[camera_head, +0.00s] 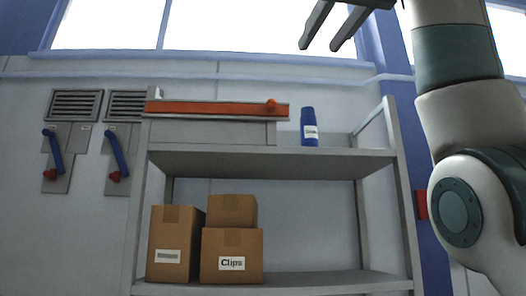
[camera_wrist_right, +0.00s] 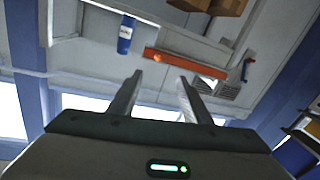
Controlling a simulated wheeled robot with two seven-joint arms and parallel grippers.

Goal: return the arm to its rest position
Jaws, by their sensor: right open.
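My right arm (camera_head: 458,120) comes down the right side of the head view and bends up out of the top edge. My right gripper (camera_head: 322,42) shows at the top of the head view, in front of the bright window. Its two dark fingers are apart, with nothing between them. In the right wrist view my right gripper (camera_wrist_right: 156,92) also shows open and empty, well away from the shelf. My left gripper is in neither view.
A grey shelf (camera_head: 290,160) holds a blue bottle (camera_head: 309,127) and an orange bar (camera_head: 212,108) on top. Cardboard boxes, one labelled Clips (camera_head: 232,255), stand on its lower board. Two wall levers (camera_head: 52,150) are at left. Space around the gripper looks clear.

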